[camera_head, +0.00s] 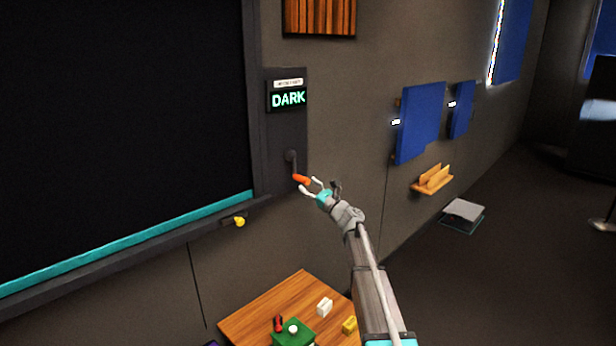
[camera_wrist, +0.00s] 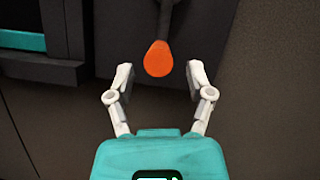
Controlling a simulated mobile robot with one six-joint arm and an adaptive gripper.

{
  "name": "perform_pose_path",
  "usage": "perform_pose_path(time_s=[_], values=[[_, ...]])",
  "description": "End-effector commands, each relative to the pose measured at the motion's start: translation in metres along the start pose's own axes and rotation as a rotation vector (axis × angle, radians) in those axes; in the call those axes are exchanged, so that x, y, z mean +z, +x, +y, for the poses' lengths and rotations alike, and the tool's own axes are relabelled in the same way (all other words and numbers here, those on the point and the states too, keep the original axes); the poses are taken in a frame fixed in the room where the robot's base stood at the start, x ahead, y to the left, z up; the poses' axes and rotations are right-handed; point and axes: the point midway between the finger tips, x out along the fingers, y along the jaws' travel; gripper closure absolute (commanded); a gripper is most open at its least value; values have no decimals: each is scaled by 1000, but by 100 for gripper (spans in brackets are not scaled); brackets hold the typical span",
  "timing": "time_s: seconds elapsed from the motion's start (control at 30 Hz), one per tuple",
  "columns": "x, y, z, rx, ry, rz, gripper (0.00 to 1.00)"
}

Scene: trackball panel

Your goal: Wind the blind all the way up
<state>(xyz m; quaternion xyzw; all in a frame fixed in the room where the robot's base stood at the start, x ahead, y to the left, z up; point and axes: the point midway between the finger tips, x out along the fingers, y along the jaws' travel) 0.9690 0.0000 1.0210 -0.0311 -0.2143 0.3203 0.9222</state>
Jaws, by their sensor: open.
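The blind (camera_head: 120,110) is a large black surface in a dark frame on the left, with a teal bar (camera_head: 130,243) along its bottom edge. A wall panel right of it carries a display (camera_head: 289,98) reading DARK. Below the display is a dark crank arm (camera_head: 291,162) with an orange knob (camera_head: 302,179) hanging at its lower end. My gripper (camera_head: 311,186) is open at the knob. In the wrist view the orange knob (camera_wrist: 158,59) sits just ahead of and between the open fingertips (camera_wrist: 159,75), with gaps on both sides.
A yellow knob (camera_head: 239,221) sticks out below the frame. A wooden table (camera_head: 255,312) with a green block (camera_head: 293,333) and small items stands below. Blue wall panels (camera_head: 420,120) and a wooden shelf (camera_head: 432,181) are to the right. The floor at right is mostly clear.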

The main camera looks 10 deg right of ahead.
Motion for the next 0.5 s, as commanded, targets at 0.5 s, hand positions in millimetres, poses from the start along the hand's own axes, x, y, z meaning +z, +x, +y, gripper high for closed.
perform_pose_path(time_s=[0.5], values=[[0,35,0,0,-1,0,32]])
